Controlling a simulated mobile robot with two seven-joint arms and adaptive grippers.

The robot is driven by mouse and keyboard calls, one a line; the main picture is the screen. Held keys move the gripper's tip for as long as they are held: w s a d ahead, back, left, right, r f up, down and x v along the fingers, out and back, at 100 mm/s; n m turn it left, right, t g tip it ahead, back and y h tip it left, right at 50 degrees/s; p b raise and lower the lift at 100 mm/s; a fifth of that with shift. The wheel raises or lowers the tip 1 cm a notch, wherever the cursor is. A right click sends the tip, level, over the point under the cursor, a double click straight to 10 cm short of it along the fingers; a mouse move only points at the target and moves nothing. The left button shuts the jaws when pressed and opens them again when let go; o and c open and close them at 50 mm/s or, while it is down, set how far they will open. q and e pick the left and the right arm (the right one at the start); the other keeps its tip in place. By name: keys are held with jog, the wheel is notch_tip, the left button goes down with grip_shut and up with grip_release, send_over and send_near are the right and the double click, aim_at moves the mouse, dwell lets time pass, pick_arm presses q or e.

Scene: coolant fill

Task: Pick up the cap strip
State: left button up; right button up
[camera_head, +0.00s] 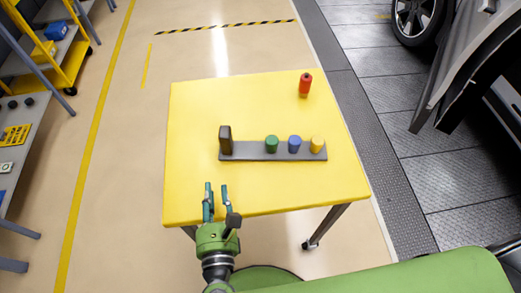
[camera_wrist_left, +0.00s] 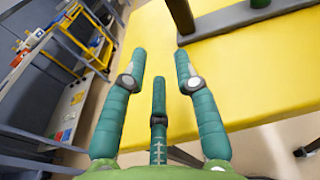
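The cap strip (camera_head: 273,157) is a flat grey bar lying on the yellow table. A dark brown upright block (camera_head: 225,140) stands at its left end, and green (camera_head: 271,144), blue (camera_head: 294,144) and yellow (camera_head: 317,144) caps stand along it. My left gripper (camera_head: 216,190) is at the table's front edge, in front of the block and apart from it. Its green fingers are spread and empty. In the left wrist view the open fingers (camera_wrist_left: 160,58) point toward the table, with part of the brown block (camera_wrist_left: 181,14) at the top. My right gripper is not in view.
The yellow table (camera_head: 195,110) is mostly clear around the strip. A red bottle-like object (camera_head: 305,85) stands at its back right. Shelving (camera_head: 50,50) is at the left, and a vehicle wheel (camera_head: 418,18) is at the upper right.

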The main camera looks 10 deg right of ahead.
aim_at(221, 142)
pick_arm(q)
jog(key=o, duration=0.6)
jog(key=shift+s+r, duration=0.15)
jog(key=shift+s, duration=0.05)
jog(key=shift+o, duration=0.7)
jog(key=shift+n, duration=0.3)
jog(key=w, duration=0.1)
jog(key=w+r, duration=0.1)
jog(key=w, duration=0.1)
jog(key=w+r, duration=0.1)
jog(key=w, duration=0.1)
jog(key=shift+r+p, duration=0.15)
jog(key=shift+p, duration=0.2)
jog(key=w+g, duration=0.1)
jog(key=w, duration=0.1)
jog(key=w+d+m+g+h, duration=0.1)
jog(key=w+d+r+m+g, duration=0.1)
jog(key=w, duration=0.1)
jog(key=shift+w+h+p, duration=0.3)
jog(key=shift+h+p, duration=0.05)
jog(key=shift+h, duration=0.05)
jog(key=shift+g, duration=0.3)
jog(key=shift+f+x, duration=0.2)
jog(key=shift+x, duration=1.6)
jog(key=shift+f+x, duration=0.2)
jog(key=shift+x, duration=1.6)
